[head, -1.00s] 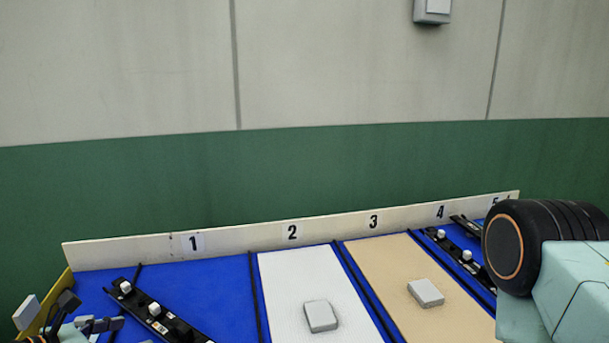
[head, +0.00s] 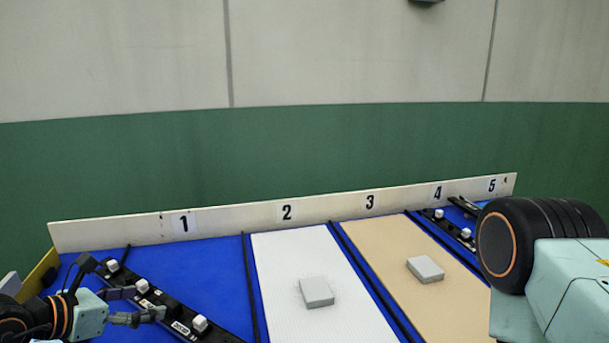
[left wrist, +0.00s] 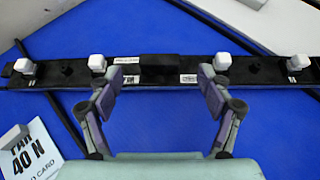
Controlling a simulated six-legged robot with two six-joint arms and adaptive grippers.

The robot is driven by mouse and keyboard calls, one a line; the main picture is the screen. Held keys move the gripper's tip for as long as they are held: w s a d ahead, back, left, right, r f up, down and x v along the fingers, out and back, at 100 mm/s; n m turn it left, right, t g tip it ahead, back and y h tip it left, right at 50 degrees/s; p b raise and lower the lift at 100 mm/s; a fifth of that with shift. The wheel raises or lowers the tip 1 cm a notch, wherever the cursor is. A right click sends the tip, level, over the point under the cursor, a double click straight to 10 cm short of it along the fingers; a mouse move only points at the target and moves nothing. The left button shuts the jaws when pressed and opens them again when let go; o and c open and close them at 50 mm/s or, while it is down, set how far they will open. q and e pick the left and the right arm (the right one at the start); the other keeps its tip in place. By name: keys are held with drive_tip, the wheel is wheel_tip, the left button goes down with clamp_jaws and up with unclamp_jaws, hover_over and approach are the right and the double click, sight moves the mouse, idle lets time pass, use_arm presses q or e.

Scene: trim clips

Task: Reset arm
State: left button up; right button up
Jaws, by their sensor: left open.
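My left gripper (head: 146,303) is at the lower left of the head view, over the blue bay marked 1. Its fingers are apart and empty. A black trim strip (head: 160,299) with white clips lies slanted there, beside and partly behind the gripper. In the left wrist view the strip (left wrist: 75,73) runs across the upper part. My left gripper's open fingers (left wrist: 162,84) point at its middle section, between two white clips (left wrist: 97,63) (left wrist: 222,61). I cannot tell whether they touch it. My right gripper is out of view; only part of my right arm shows.
A numbered white back board (head: 330,207) edges the table. Grey blocks lie on the white panel (head: 316,292) and the tan panel (head: 425,269). Another black strip (head: 455,229) lies in bay 4. A card reading 40 N (left wrist: 30,152) lies below the strip in the wrist view.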

sight(167, 301)
use_arm(q)
drive_tip(key=shift+b+x, duration=1.2)
drive_tip(key=shift+x, duration=1.4)
drive_tip(key=shift+s+f+b, duration=0.15)
drive_tip(key=shift+f+b, duration=0.2)
drive_tip(key=shift+f, duration=0.05)
wheel_tip(167, 301, up, 6)
drive_tip(key=shift+f+p, duration=0.1)
drive_tip(key=shift+p, duration=1.15)
drive_tip(key=shift+r, duration=0.5)
drive_tip(key=shift+s, duration=0.1)
